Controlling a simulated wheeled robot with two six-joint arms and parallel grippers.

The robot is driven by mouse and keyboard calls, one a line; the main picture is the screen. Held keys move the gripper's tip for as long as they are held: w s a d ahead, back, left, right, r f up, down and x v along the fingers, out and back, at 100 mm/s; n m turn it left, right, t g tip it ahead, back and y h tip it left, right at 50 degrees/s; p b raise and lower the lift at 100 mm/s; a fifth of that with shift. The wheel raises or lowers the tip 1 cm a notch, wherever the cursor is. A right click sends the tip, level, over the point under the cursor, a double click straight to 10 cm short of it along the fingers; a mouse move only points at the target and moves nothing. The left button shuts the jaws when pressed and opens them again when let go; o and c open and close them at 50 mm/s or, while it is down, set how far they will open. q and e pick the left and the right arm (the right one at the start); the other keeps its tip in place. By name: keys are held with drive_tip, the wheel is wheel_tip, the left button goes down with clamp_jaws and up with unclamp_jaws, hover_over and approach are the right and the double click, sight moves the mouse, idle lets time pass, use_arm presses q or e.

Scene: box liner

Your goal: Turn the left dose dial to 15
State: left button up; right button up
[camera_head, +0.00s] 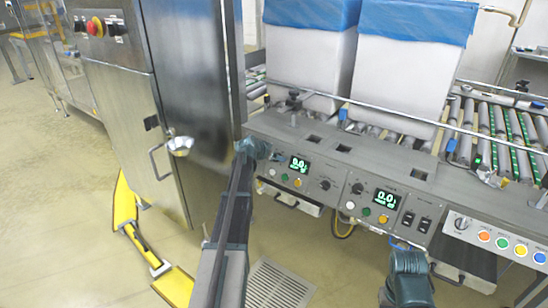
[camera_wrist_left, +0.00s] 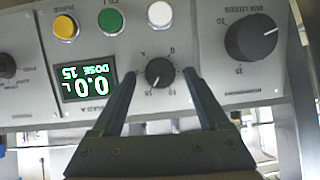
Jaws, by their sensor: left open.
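The left dose dial (camera_wrist_left: 160,72), a small black knob with a light pointer mark, sits on the grey panel in the left wrist view, which is upside down. Its mark points to the lower left there; the scale numbers are hard to read. The green display (camera_wrist_left: 86,82) beside it reads 0.0 L and DOSE 15; it also shows in the head view (camera_head: 299,163). My left gripper (camera_wrist_left: 157,78) is open, one finger on each side of the dial; contact is not clear. In the head view my left gripper (camera_head: 255,148) hides the dial. My right arm's fingers cannot be made out.
A larger black knob (camera_wrist_left: 251,37) and white, green and yellow buttons share the panel. A second display (camera_head: 386,197) is to the right. Two white boxes with blue liners (camera_head: 405,80) stand behind the panel. A steel cabinet (camera_head: 190,90) stands close left of my left arm.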

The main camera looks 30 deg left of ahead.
use_arm(q)
drive_tip(key=p+v, duration=0.8)
drive_tip(key=v, duration=0.6)
drive_tip(key=shift+p, duration=0.3)
drive_tip(key=s+d+r+m+g+h+p, duration=0.1)
drive_tip(key=s+d+r+g+p, duration=0.3)
drive_tip(key=d, duration=0.6)
drive_tip(key=s+d+r+m+h+p, duration=0.15)
drive_tip(key=d+p, duration=0.35)
drive_tip(key=d, duration=0.5)
drive_tip(key=s+d+r+g+p, duration=0.25)
drive_tip(key=d+p, duration=0.25)
drive_tip(key=d, duration=0.5)
drive_tip(key=s+d+r+g+y+p, duration=0.2)
drive_tip(key=s+d+r+p, duration=0.2)
drive_tip(key=s+d, duration=0.3)
drive_tip(key=s+d+r+g+y+p, duration=0.2)
drive_tip(key=s+d+r+p, duration=0.3)
drive_tip(key=s, duration=0.7)
drive_tip(key=d+p, duration=0.1)
drive_tip(key=p, duration=0.1)
drive_tip(key=shift+s+d+r+m+p, duration=0.2)
drive_tip(key=shift+s+d+m+p, duration=0.1)
drive_tip(key=shift+d+m, duration=0.1)
